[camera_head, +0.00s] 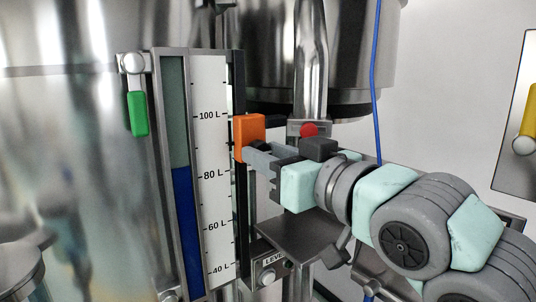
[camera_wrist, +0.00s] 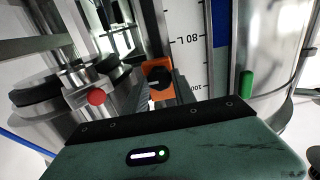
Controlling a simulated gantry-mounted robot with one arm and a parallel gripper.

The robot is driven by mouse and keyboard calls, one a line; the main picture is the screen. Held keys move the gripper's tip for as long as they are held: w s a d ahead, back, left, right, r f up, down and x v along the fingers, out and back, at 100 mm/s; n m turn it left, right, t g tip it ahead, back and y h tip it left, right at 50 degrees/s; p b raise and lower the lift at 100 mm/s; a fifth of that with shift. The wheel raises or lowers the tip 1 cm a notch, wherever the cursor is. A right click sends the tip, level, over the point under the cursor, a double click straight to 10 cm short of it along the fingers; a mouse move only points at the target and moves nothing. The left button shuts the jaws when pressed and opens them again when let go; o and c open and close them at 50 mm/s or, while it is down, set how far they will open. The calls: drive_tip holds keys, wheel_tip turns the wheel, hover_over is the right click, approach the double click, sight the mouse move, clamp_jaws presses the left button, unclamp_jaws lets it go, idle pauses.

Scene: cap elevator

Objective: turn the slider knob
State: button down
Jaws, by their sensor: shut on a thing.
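The orange slider knob (camera_head: 248,138) sits on a black vertical rail (camera_head: 240,200) beside the level scale, between the 80 L and 100 L marks. My gripper (camera_head: 256,157) reaches it from the right and is shut on its dark part. In the wrist view the orange knob (camera_wrist: 156,80) shows just ahead of the fingers, with a round black piece in its middle. The exact contact of the fingertips is partly hidden.
The white scale (camera_head: 210,150) and blue level tube (camera_head: 184,225) stand left of the rail. A green handle (camera_head: 138,114) hangs further left. A red knob (camera_head: 309,130) on a steel pipe is close behind my gripper. A blue cable (camera_head: 376,80) hangs at right.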

drive_tip(key=shift+f+b, duration=0.15)
drive_tip(key=shift+b, duration=0.35)
drive_tip(key=shift+n+b, duration=4.35)
drive_tip(key=shift+n, duration=4.65)
drive_tip(key=c, duration=1)
unclamp_jaws()
drive_tip(key=shift+s, duration=0.1)
